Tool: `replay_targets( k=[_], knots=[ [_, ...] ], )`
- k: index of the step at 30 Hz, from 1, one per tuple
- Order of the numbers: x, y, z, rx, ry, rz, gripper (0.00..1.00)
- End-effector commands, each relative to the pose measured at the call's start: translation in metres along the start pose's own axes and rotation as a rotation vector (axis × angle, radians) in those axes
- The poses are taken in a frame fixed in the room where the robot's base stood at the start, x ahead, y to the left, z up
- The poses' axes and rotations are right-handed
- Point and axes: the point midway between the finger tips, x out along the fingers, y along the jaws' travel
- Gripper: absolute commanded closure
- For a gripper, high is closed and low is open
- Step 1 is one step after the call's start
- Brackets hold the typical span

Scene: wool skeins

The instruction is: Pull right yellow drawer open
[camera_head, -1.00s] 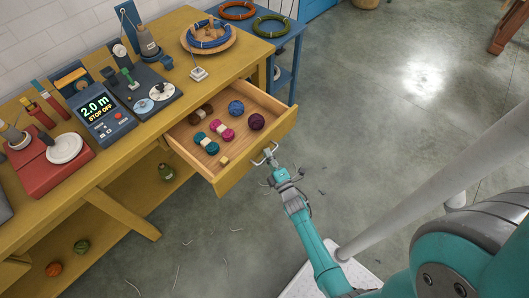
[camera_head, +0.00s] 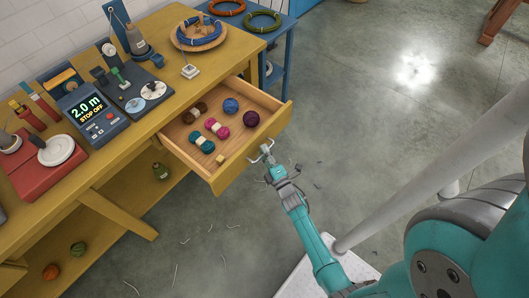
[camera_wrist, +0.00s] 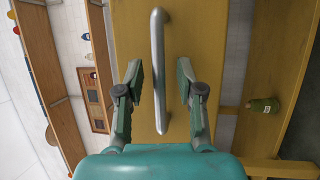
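The yellow drawer (camera_head: 236,166) on the right of the workbench stands well out from it, with its inside in view. Its metal bar handle (camera_head: 262,151) is on the front face. My gripper (camera_head: 268,165) is at the front of the drawer, close to the handle. In the wrist view the handle (camera_wrist: 158,50) runs between the two fingers of my open gripper (camera_wrist: 160,72). A gap shows on each side, so the fingers are not closed on it. Whether a fingertip touches the drawer front (camera_wrist: 205,30) cannot be told.
Several wool skeins, among them a blue one (camera_head: 231,106), and a small yellow block (camera_head: 220,159) lie in the drawer. The yellow workbench (camera_head: 120,160) carries a meter (camera_head: 92,111) and other tools. A blue side table (camera_head: 287,45) stands behind. The floor to the right is open.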

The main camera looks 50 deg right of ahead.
Motion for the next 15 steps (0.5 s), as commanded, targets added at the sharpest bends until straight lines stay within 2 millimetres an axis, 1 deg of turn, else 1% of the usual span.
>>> replay_targets(
  k=[5, 15],
  knots=[
    [-0.020, -0.001, 0.000, 0.001, -0.001, -0.002, 0.63],
    [-0.086, -0.001, 0.001, 0.001, -0.003, -0.003, 0.63]
  ],
)
